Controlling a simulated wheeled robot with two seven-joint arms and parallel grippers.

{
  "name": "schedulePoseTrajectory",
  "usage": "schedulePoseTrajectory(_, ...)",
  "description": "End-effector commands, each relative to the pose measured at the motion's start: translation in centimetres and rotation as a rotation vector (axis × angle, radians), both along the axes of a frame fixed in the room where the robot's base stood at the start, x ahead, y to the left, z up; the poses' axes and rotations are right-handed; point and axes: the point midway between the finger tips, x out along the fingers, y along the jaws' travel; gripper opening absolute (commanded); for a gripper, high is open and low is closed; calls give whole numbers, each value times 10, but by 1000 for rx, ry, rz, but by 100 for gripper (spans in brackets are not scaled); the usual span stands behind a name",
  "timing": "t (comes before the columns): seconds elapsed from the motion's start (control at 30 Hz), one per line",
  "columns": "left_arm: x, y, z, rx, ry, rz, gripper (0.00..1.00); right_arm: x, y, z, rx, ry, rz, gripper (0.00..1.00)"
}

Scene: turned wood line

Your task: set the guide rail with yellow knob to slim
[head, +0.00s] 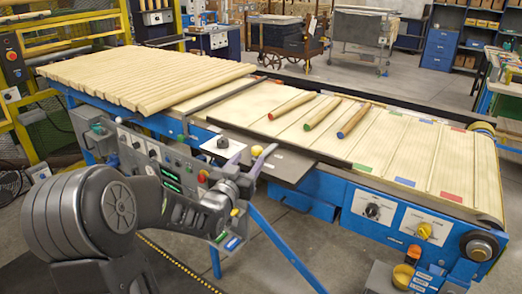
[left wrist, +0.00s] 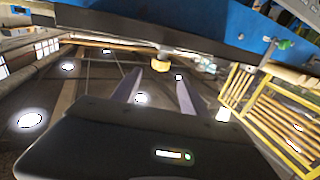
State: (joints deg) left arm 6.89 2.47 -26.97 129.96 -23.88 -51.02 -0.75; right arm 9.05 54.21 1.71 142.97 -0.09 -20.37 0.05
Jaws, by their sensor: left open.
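The guide rail (head: 285,144) is a long dark bar along the near side of the belt, with a dark plate below it. Its yellow knob (head: 257,154) shows in front of the plate. In the left wrist view the yellow knob (left wrist: 161,65) hangs under a dark edge, just beyond the fingertips and between their lines. My left gripper (head: 254,156) is open around the knob's line; I cannot tell whether either finger touches it. Its two pale purple fingers (left wrist: 158,78) are apart. No slim marking is legible. My right gripper is not in view.
Three sticks with red (head: 291,105), green (head: 322,113) and blue (head: 353,120) ends lie on the belt (head: 465,165). Many pale blanks (head: 150,78) lie at the left. A white plate with a black knob (head: 222,143) is beside my gripper. A yellow dial (head: 425,230) is at the right.

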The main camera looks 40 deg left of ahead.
Motion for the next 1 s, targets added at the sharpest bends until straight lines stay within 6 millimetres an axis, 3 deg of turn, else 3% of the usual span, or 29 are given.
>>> schedulePoseTrajectory(0.23,14,4,0,0,3,-1,52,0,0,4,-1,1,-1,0)
schedulePoseTrajectory(0.63,68,20,0,0,3,0,52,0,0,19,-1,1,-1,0)
schedulePoseTrajectory(1.0,75,22,-1,-1,2,0,52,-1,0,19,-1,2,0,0)
